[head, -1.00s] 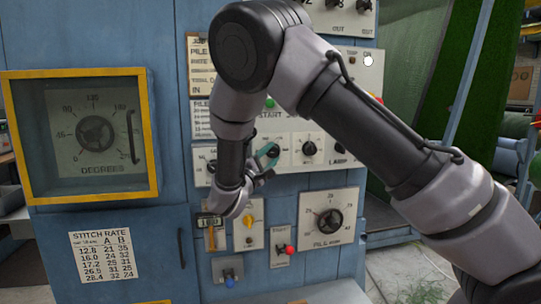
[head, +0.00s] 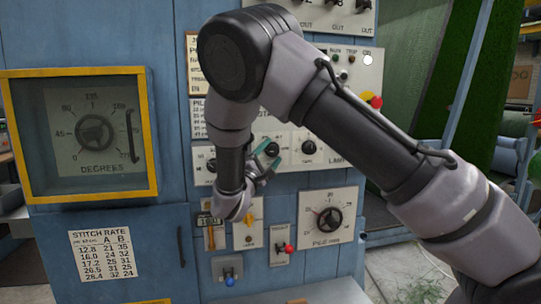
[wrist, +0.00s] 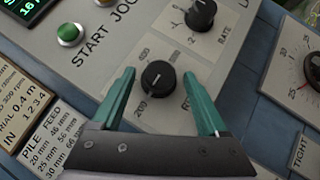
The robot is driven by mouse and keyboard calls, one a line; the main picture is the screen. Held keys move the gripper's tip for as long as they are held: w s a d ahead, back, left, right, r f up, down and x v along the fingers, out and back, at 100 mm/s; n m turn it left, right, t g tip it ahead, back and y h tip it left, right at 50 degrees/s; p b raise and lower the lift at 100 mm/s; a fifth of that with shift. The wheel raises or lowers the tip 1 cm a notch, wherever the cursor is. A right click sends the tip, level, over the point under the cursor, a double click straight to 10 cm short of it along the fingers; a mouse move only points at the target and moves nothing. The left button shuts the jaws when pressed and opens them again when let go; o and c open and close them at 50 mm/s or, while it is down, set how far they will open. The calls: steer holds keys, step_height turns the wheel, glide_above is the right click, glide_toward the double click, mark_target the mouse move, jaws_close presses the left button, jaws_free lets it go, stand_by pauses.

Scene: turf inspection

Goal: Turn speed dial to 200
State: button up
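The speed dial (wrist: 158,78) is a black round knob on a pale panel with numbers around it; a 200 mark shows at its lower left in the wrist view. Its other numbers are too blurred to read surely, and its exact setting is hard to tell. My gripper (wrist: 160,76) is open, with one teal finger on each side of the knob and visible gaps between them. I cannot tell how far the fingertips are from the panel. In the head view my gripper (head: 265,160) is at the control panel, and my arm hides the dial there.
A rate knob (wrist: 201,14) and a green button (wrist: 70,34) are close by on the same panel. The pile dial (head: 328,219) and a red-tipped switch (head: 289,248) are below right in the head view. A yellow-framed degrees gauge (head: 152,130) stands left.

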steer(key=v, duration=1)
steer(key=shift+s+a+f, duration=0.15)
steer(key=shift+s+a, duration=0.05)
steer(key=shift+s, duration=0.1)
steer(key=s+d+r+m+g+h, duration=0.1)
steer(key=d+m+g, duration=0.55)
steer(key=d, duration=0.75)
steer(key=s+d+r+m+g+h, duration=0.15)
steer(key=d+m+g, duration=0.25)
steer(key=d+g, duration=0.8)
steer(key=s+d+r+m+t+y, duration=0.3)
steer(key=s+r+m+y, duration=0.2)
steer(key=s+r+y, duration=0.1)
steer(key=s+d+r+m+t+y, duration=0.3)
steer(key=s+r+m+y, duration=0.2)
steer(key=s, duration=0.4)
steer(key=r+y, duration=0.1)
steer(key=y, duration=0.1)
steer(key=shift+d+m+y, duration=0.35)
